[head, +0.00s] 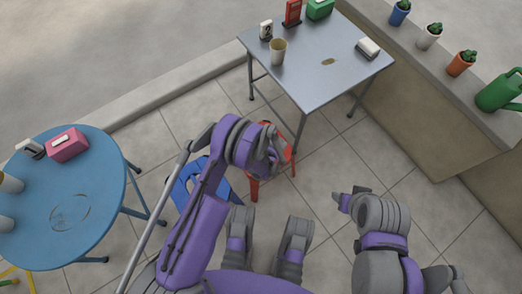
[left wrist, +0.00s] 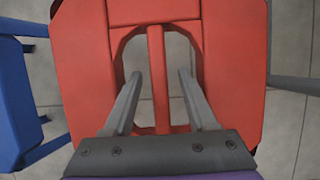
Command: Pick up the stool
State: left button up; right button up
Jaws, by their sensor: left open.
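The red stool (head: 254,190) stands on the tiled floor beside the grey metal table, partly hidden behind my left arm. In the left wrist view the red seat (left wrist: 85,75) fills most of the picture, with a rounded opening split by a central red bar. My left gripper (left wrist: 159,74) is open over that opening, with one finger on each side of the bar. I cannot tell how deep the fingertips are. In the head view my left gripper (head: 270,160) is at the red stool. My right gripper (head: 340,200) is to the right, away from the stool; its jaws are unclear.
A blue stool (head: 183,190) stands close to the left of the red one. A round blue table (head: 100,185) is at the left. The grey table (head: 318,88) carries a cup (head: 278,50). A low wall (head: 425,115) with pots runs along the right.

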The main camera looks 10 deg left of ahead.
pick_arm(q)
grip_shut()
dwell(0.4)
dwell(1.1)
